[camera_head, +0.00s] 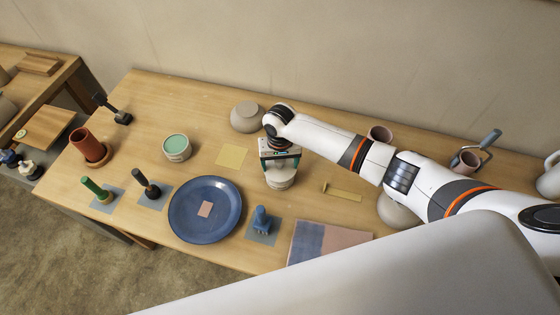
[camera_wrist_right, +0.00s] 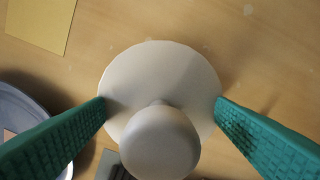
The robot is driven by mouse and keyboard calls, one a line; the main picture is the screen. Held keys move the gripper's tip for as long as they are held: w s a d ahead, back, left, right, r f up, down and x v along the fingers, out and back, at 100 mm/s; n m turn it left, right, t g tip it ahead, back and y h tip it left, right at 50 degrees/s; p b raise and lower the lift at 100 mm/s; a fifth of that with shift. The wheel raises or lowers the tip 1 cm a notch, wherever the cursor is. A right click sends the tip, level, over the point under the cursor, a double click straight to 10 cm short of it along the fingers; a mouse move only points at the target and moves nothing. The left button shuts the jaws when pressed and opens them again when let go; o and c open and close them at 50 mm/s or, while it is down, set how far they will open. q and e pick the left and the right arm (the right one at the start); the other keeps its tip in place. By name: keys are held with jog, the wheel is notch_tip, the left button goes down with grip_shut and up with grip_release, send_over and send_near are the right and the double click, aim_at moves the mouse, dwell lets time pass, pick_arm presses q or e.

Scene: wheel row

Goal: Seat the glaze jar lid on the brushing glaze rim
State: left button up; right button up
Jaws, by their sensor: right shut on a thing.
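The glaze jar lid (camera_wrist_right: 160,72) is a pale round disc with a rounded knob facing the right wrist camera. My right gripper (camera_head: 280,164) is shut on it, its green fingers at opposite sides of the disc. The lid also shows below the gripper in the head view (camera_head: 281,180); I cannot tell whether it touches the table. The brushing glaze jar (camera_head: 177,147), pale with green glaze inside its open rim, stands upright to the left, apart from the lid. My left gripper is not in view.
A yellow square (camera_head: 231,156) lies between jar and lid. A blue plate (camera_head: 205,230) and blue-handled tool (camera_head: 262,220) lie in front. A terracotta cup (camera_head: 88,145) stands left of the jar; a yellow strip (camera_head: 342,191) lies right.

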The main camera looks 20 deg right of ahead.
jog(key=shift+f, duration=0.6)
dwell(1.1)
jog(key=shift+f, duration=0.5)
dwell(1.0)
jog(key=shift+s+p, duration=0.1)
jog(key=shift+p, duration=0.25)
dwell(0.4)
jog(key=o, duration=0.8)
jog(key=shift+r, duration=0.2)
jog(key=shift+r+p, duration=1.6)
jog(key=shift+p, duration=0.5)
